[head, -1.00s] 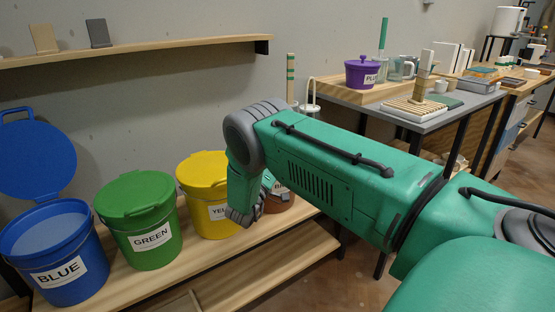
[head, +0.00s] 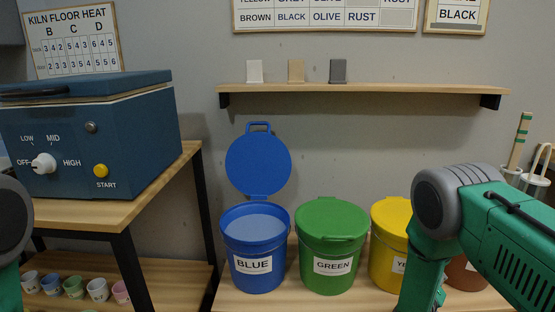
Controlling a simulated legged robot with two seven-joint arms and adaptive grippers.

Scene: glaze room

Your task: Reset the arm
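My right arm comes in from the right in the head view, a green link with a grey rounded joint, and bends down in front of the yellow bucket (head: 388,250). Its lower end runs off the bottom edge, and no gripper fingers show. A green and dark part of my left arm shows at the left edge; the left gripper is out of view. I see nothing held.
The blue bucket (head: 256,280) stands with its lid (head: 258,164) raised. The green bucket (head: 329,285) is lidded. A brown bucket (head: 466,278) is mostly hidden. The kiln (head: 140,130) stands on a wooden table (head: 95,214) at left, above several small cups. A wall shelf (head: 370,91) holds three tiles.

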